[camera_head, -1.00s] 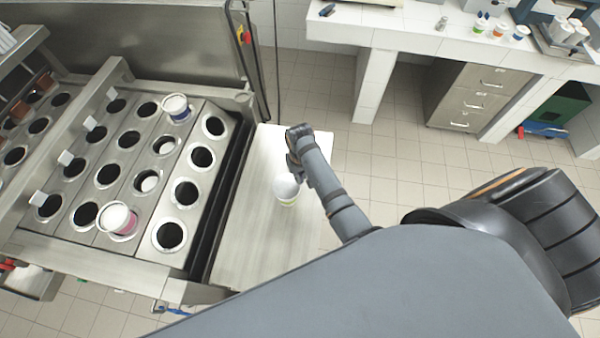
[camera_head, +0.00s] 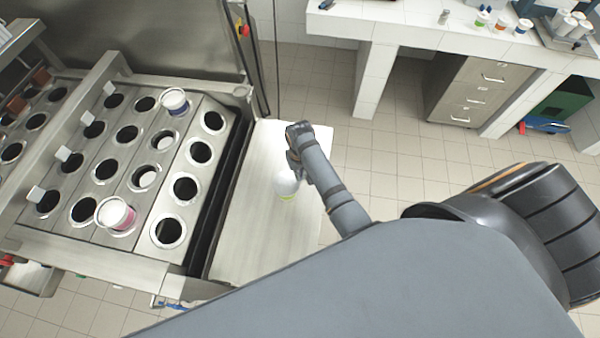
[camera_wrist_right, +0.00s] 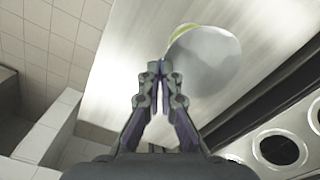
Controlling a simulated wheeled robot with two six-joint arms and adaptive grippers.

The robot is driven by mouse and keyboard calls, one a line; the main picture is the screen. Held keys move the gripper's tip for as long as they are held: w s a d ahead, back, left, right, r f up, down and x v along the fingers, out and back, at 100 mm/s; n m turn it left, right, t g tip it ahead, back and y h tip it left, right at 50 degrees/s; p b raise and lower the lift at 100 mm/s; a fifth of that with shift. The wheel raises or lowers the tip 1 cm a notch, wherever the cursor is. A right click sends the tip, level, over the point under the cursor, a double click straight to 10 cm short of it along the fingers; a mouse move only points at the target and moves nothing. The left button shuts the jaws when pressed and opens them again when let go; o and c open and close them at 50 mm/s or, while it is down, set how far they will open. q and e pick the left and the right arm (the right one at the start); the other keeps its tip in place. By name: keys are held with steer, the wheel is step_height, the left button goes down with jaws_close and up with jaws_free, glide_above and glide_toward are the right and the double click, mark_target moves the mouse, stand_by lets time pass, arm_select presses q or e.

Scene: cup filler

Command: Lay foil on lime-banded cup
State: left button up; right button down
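The lime-banded cup (camera_head: 288,196) stands on the steel side table. Its top shows as a pale round disc, partly behind my right wrist. In the right wrist view, the lime band (camera_wrist_right: 190,29) shows at the upper left of the pale grey-white disc (camera_wrist_right: 210,62). I cannot tell whether this disc is foil or the cup's own top. My right gripper (camera_wrist_right: 158,68) has its fingertips together right beside the disc's left edge. I cannot see whether they pinch that edge. In the head view the right gripper (camera_head: 294,168) is over the cup's far side. My left gripper is out of view.
The filler's plate (camera_head: 190,208) with rows of round holes is to the left. A blue-banded cup (camera_head: 175,101) and a pink cup (camera_head: 116,214) stand in it. The steel table (camera_head: 245,245) is otherwise clear. A white counter (camera_head: 400,32) with small cups is at the back.

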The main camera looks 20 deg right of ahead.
steer(key=shift+f+p, duration=0.1)
steer(key=shift+p, duration=0.25)
stand_by(0.3)
steer(key=c, duration=2.1)
jaws_free()
steer(key=o, duration=0.7)
steer(key=shift+c, duration=0.2)
steer(key=shift+r, duration=0.25)
step_height(320, 180, up, 12)
steer(key=shift+f, duration=0.25)
